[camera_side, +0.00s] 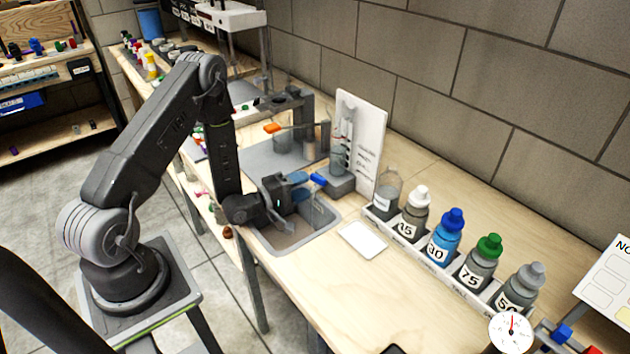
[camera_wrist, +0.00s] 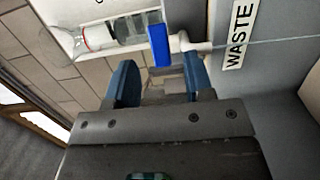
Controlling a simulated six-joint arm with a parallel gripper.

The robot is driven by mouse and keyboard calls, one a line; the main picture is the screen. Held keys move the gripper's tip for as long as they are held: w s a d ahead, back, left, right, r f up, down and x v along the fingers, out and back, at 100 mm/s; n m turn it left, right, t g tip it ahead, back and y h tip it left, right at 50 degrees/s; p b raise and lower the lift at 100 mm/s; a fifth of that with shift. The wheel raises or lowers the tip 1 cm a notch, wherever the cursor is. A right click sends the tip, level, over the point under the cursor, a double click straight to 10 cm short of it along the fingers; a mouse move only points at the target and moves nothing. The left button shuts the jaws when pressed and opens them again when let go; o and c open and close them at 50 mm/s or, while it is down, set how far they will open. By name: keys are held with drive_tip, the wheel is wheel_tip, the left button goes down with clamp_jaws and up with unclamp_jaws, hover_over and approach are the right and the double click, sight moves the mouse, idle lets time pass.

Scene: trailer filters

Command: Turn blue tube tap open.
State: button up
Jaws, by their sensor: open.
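The blue tube tap (camera_side: 318,179) is a small blue handle at the foot of the white panel's stand, at the back edge of the sink. In the wrist view the blue tap handle (camera_wrist: 160,45) sits on a white fitting, just past and between my fingertips. My gripper (camera_side: 303,186) is over the sink with its blue-tipped fingers pointing at the tap. In the wrist view my gripper (camera_wrist: 159,65) is open, with a finger on each side and nothing between them. I cannot tell whether a finger touches the handle.
The white panel (camera_side: 363,140) with a clear tube stands behind the tap. A sink (camera_side: 325,215) lies under my gripper. A rack of several labelled bottles (camera_side: 445,236) and a white pad (camera_side: 362,240) are to the right. A WASTE label (camera_wrist: 238,36) is near the tap.

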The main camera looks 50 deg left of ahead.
sight(316, 181)
drive_tip(key=shift+w+d, duration=0.15)
drive_tip(key=shift+w, duration=0.9)
drive_tip(key=shift+w+d, duration=0.1)
drive_tip(key=shift+w, duration=0.95)
